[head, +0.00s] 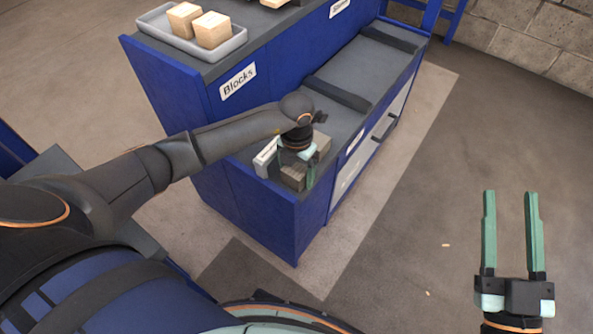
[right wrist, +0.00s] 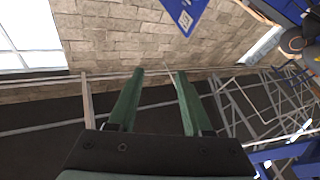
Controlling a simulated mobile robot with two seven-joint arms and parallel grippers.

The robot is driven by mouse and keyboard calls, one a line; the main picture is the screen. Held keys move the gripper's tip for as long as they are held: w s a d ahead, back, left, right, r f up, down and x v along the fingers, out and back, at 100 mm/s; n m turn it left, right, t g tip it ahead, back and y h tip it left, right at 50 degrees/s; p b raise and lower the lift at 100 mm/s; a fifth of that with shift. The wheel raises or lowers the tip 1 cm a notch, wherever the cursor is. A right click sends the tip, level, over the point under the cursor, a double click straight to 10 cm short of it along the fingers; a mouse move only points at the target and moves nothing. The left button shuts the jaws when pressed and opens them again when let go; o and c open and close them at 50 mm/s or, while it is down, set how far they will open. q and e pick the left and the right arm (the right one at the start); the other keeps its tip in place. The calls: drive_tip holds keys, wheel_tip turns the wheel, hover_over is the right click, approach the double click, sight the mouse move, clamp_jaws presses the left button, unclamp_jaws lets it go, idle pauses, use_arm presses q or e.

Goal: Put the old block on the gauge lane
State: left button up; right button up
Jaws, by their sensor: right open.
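A weathered grey-brown block (head: 293,178) is at the near end of the lower grey counter (head: 345,112) in the head view. My left gripper (head: 296,172) points down over it, a finger to each side. Whether the fingers touch the block cannot be told. Another greyish-tan block part (head: 322,146) shows just behind the gripper; my wrist hides much of this spot. My right gripper (head: 513,195) is open and empty over the floor at the right; its fingers also show in the right wrist view (right wrist: 155,85). No label legible here names the gauge lane.
A grey tray (head: 160,31) with two pale wooden blocks (head: 198,24) stands on the higher counter, above a "Blocks" label (head: 238,81). Dark bars (head: 338,94) cross the lower counter, with bare surface between them. A white sign (head: 266,155) stands beside the left gripper. Floor at right is mostly clear.

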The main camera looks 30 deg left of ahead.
sight(297, 167)
use_arm(q)
drive_tip(key=shift+o, duration=0.9)
drive_tip(key=shift+r, duration=0.1)
drive_tip(key=shift+r, duration=0.15)
wheel_tip(297, 167, up, 5)
drive_tip(key=shift+p, duration=0.9)
wheel_tip(297, 167, up, 6)
drive_tip(key=shift+p, duration=0.65)
drive_tip(key=shift+r, duration=0.4)
use_arm(e)
wheel_tip(297, 167, down, 18)
drive_tip(key=s+m+g+h, duration=0.1)
drive_tip(key=m+g+h, duration=0.2)
drive_tip(key=g, duration=0.4)
drive_tip(key=shift+d+m+g+h, duration=0.3)
drive_tip(key=shift+d+h, duration=0.15)
drive_tip(key=shift+h, duration=0.15)
